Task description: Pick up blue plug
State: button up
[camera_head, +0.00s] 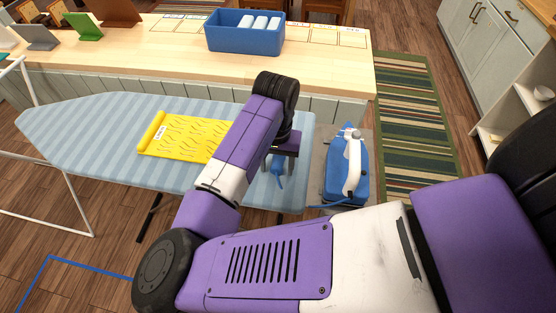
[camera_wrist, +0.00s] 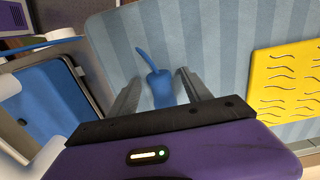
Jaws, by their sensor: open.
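The blue plug (camera_head: 278,181) lies at the right end of the striped ironing board (camera_head: 85,125), partly hidden under my gripper in the head view. In the wrist view the blue plug (camera_wrist: 161,88) has a short stub of cord pointing away from my gripper. My open gripper (camera_wrist: 155,80) points down at the board with its two fingers on either side of the plug. The plug's near end is hidden behind the gripper body. I cannot tell whether the fingers touch it.
A blue and white iron (camera_head: 352,165) stands just right of the board, with a blue cord. A yellow patterned cloth (camera_head: 185,135) lies left of my gripper. A wooden counter (camera_head: 170,60) behind carries a blue bin (camera_head: 245,38).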

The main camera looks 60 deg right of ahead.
grip_shut()
dwell(1.4)
